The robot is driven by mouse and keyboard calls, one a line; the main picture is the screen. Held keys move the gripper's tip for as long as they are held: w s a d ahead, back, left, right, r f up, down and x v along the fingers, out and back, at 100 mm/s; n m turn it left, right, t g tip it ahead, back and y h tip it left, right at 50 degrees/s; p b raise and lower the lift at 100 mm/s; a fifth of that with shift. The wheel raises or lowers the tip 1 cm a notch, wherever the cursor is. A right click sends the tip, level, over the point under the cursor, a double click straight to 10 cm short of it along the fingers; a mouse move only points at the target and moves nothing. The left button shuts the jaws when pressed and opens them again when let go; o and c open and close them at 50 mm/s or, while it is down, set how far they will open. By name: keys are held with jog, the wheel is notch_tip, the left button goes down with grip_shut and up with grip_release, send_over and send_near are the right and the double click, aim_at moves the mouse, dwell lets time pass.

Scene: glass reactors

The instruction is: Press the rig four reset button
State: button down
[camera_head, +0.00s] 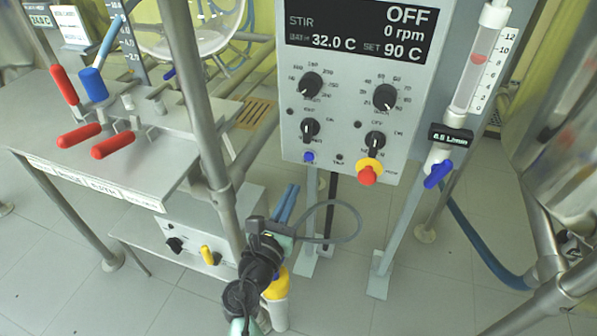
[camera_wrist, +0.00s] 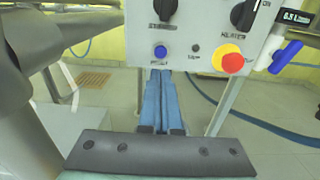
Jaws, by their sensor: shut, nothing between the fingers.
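A small blue round button (camera_head: 308,157) sits at the lower left of the grey control panel (camera_head: 400,140). In the wrist view the blue button (camera_wrist: 160,51) shows just above my fingertips, with a small label under it that is partly covered and hard to read. My gripper (camera_head: 292,190) has blue fingers, shut and empty, below and a little left of the button in the head view. In the wrist view the fingers of my gripper (camera_wrist: 160,74) lie together and point at the panel's lower edge. I cannot tell the exact gap to the panel.
A red stop button on a yellow collar (camera_head: 368,171) is right of the blue button. Black knobs (camera_head: 311,129) sit above. A metal post (camera_head: 207,120) stands left of my arm. A flowmeter with a blue valve (camera_head: 437,174) is at the right. The display reads OFF, 0 rpm.

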jog(key=shift+p+v, duration=0.3)
jog(key=shift+v, duration=1.7)
jog(key=shift+a, duration=0.1)
jog(key=w+d+r+m+t, duration=0.1)
jog(key=d+r+m, duration=0.1)
jog(key=r+m, duration=0.9)
jog(key=w+d+r+m+t, duration=0.1)
jog(key=d+r+m, duration=0.2)
jog(key=r+m, duration=0.8)
jog(key=s+r+m+t+y, duration=0.25)
jog(key=s+r, duration=0.35)
jog(key=r, duration=0.4)
jog(key=s+a+r+m+t+y, duration=0.1)
jog(key=s+r+m+t, duration=0.25)
jog(key=s+r, duration=0.45)
jog(key=s+r+m+t+y, duration=0.2)
jog(key=s+r+m, duration=0.2)
jog(key=r, duration=0.9)
notch_tip(320, 180, up, 33)
jog(key=p, duration=3.3)
jog(key=shift+w+a, duration=0.2)
jog(key=shift+a, duration=0.1)
jog(key=shift+f, duration=0.25)
